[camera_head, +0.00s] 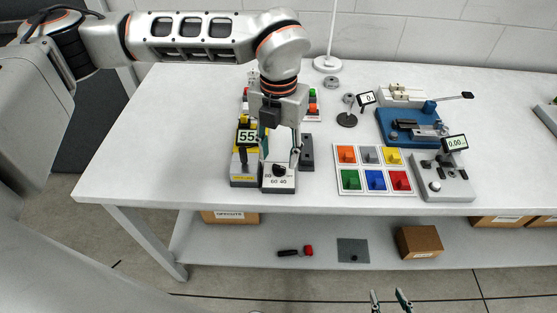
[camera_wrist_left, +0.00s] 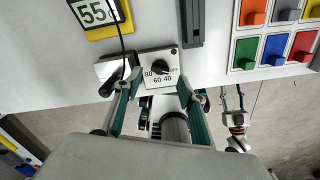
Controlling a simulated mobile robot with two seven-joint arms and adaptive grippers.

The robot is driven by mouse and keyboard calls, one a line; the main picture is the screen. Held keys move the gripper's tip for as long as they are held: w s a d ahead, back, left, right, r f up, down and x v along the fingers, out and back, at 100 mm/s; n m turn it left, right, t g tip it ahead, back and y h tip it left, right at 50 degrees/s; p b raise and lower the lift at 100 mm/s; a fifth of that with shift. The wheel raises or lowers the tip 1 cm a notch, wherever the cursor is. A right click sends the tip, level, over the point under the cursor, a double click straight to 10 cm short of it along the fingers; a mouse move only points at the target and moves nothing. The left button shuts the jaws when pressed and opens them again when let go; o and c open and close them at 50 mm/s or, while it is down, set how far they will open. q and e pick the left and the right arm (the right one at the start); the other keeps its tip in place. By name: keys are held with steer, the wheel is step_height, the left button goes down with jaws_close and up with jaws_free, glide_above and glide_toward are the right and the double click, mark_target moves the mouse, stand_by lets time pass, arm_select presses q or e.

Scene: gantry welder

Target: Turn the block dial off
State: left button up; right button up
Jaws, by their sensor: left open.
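The block dial is a black knob (camera_head: 279,170) on the white front panel (camera_head: 279,185) of a small unit, with 60 and 40 printed below it. In the left wrist view the knob (camera_wrist_left: 160,67) sits ahead of the fingers, with 80, 60 and 40 around its lower left. My left gripper (camera_head: 281,157) is open above the unit, its fingers on either side of the knob and partly hiding the unit. In the wrist view it appears apart from the knob. My right gripper (camera_head: 388,297) is open and empty, low in front of the table.
A tray of coloured blocks (camera_head: 343,188) and a scale (camera_head: 443,187) are further right. The table's left part is clear.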

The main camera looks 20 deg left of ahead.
mark_target(279, 167)
arm_select(q)
step_height(279, 167, up, 8)
stand_by(0.7)
